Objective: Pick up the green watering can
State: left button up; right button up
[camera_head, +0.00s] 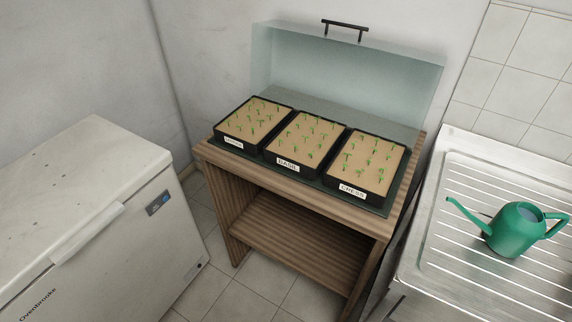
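The green watering can (514,232) stands upright on the ribbed metal draining board (470,190) at the right. Its thin spout points left, toward the workbench, and its handle is on the right side, near the picture's edge. Its top is open and shows a bluish-grey inside. Neither of my grippers is in view, and nothing touches the can.
A wooden workbench (315,208) in the middle bears three labelled seedling trays (288,168) on a dark base. A clear cover (345,75) with a black handle stands open behind them. A white chest freezer (85,215) is at the left. Tiled floor shows between.

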aim_at(517, 225)
jog(key=z, duration=1.75)
